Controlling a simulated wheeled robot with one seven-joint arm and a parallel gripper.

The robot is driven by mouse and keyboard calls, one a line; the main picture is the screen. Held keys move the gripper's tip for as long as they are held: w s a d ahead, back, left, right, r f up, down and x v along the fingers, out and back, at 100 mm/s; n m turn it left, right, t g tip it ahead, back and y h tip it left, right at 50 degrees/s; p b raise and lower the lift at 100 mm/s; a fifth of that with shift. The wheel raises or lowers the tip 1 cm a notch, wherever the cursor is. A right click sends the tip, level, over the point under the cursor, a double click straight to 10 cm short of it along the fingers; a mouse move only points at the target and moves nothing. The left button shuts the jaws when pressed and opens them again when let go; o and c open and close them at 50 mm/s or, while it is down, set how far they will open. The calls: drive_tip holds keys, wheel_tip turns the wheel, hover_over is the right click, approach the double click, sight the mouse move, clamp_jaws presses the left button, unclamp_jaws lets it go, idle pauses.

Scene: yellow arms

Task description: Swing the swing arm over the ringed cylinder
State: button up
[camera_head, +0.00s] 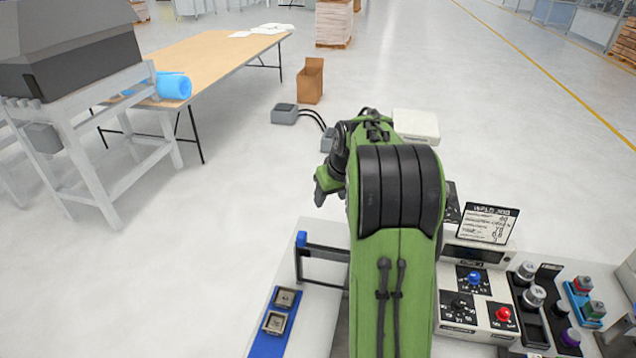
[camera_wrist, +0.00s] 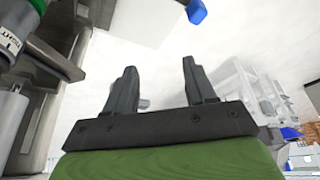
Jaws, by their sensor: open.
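A dark bar with a blue end cap (camera_head: 302,239), which looks like the swing arm, stands at the left of the bench in the head view. Its right part runs behind my green arm. The blue cap also shows at the top of the wrist view (camera_wrist: 196,12), beyond my fingers and apart from them. My gripper (camera_wrist: 159,66) is open, with nothing between its two dark fingers.
A blue tray (camera_head: 270,345) with two square metal parts lies at the bench's front left. Right of my arm are a panel with a red button (camera_head: 503,314), several knobs, and a sign (camera_head: 486,222). Left of the bench, open floor reaches a wooden table (camera_head: 215,50).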

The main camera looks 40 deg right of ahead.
drive_tip(key=d+p+v, duration=0.1)
drive_tip(key=v, duration=1.1)
drive_tip(key=s+a+b, duration=0.2)
drive_tip(key=s+a, duration=0.1)
drive_tip(key=a, duration=0.5)
drive_tip(key=shift+a, duration=0.35)
